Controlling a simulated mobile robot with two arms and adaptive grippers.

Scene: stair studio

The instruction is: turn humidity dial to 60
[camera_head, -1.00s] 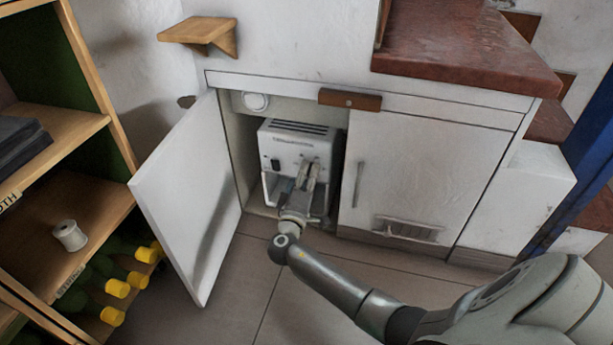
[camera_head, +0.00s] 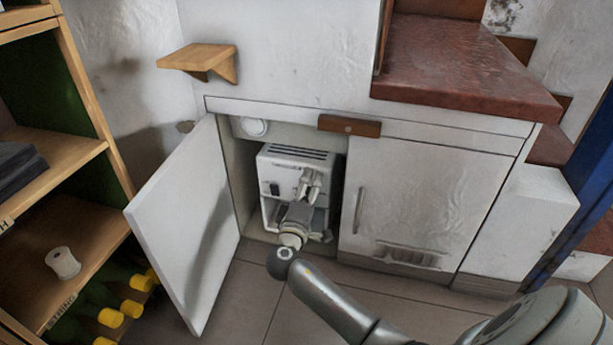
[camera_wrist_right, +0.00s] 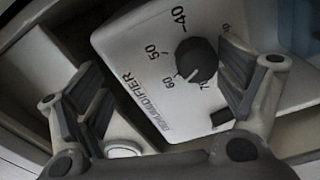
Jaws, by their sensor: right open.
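The white dehumidifier (camera_head: 292,157) stands inside the open cabinet. The wrist view shows its light front panel (camera_wrist_right: 130,45) with the black round humidity dial (camera_wrist_right: 197,60) and printed numbers from 40 to 70 around it. The dial's pale mark points roughly between 60 and 70. My right gripper (camera_head: 309,184) is in front of the panel and covers the dial in the head view. In the wrist view the right gripper (camera_wrist_right: 165,78) is open and empty. Its right finger is close to the dial; its left finger is well apart from it. My left gripper is out of view.
The cabinet's open door (camera_head: 190,225) swings out on the left; a closed door (camera_head: 405,195) is on the right. A wooden shelf unit (camera_head: 75,170) with a white spool (camera_head: 63,263) stands at far left. A small wooden wall shelf (camera_head: 197,57) is above.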

